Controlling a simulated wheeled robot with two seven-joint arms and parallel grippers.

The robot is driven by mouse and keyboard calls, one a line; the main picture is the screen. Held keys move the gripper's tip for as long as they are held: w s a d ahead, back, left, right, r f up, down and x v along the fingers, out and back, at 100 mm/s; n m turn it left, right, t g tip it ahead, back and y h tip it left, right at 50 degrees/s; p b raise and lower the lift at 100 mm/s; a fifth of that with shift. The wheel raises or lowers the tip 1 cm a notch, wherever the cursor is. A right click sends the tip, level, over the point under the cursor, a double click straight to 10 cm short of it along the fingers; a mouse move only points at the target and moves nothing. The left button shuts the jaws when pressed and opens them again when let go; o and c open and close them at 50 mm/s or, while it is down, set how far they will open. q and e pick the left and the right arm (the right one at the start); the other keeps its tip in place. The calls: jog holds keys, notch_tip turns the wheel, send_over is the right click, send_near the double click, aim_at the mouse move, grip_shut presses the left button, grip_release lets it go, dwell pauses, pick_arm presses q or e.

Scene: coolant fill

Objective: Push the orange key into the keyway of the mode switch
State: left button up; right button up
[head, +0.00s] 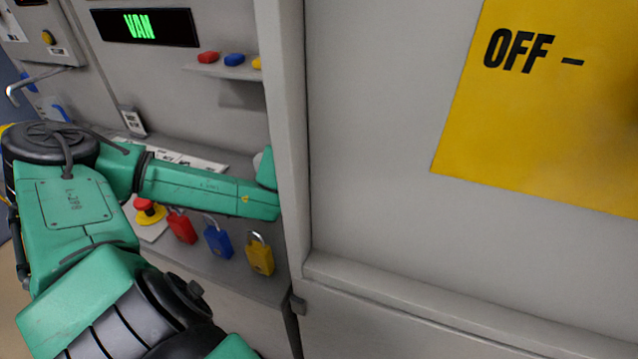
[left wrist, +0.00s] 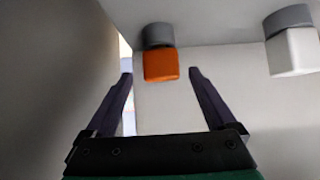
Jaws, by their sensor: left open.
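In the left wrist view, an orange block (left wrist: 160,66), which looks like the orange key, sits against a grey round piece (left wrist: 158,35) at the top centre. My left gripper (left wrist: 160,74) is open, with one finger on each side of the orange block in the picture. I see gaps between the fingers and the block, and cannot tell the depth between them. In the head view, my left arm reaches right and its gripper is hidden behind the cabinet edge. A yellow plate marked "OFF –" (head: 540,110) is at upper right. No keyway shows. My right gripper is out of view.
A white block (left wrist: 296,50) on a grey round piece is to the right. A grey cabinet edge (head: 283,110) stands beside my left arm. Red (head: 182,228), blue (head: 218,241) and yellow (head: 260,257) padlocks and a red button (head: 147,210) are below the forearm.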

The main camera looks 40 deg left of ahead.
pick_arm(q)
jog(key=f+b, duration=0.1)
jog(key=w+f+b, duration=0.1)
jog(key=shift+w+a+f+b, duration=0.25)
jog(key=shift+a+b, duration=0.1)
jog(key=shift+w+a+f, duration=0.15)
jog(key=shift+w+a, duration=0.1)
jog(key=shift+w, duration=0.5)
jog(key=shift+w+a+f, duration=0.1)
jog(key=shift+w, duration=0.1)
jog(key=shift+s, duration=0.15)
jog(key=c, duration=1.4)
jog(key=shift+r, duration=0.25)
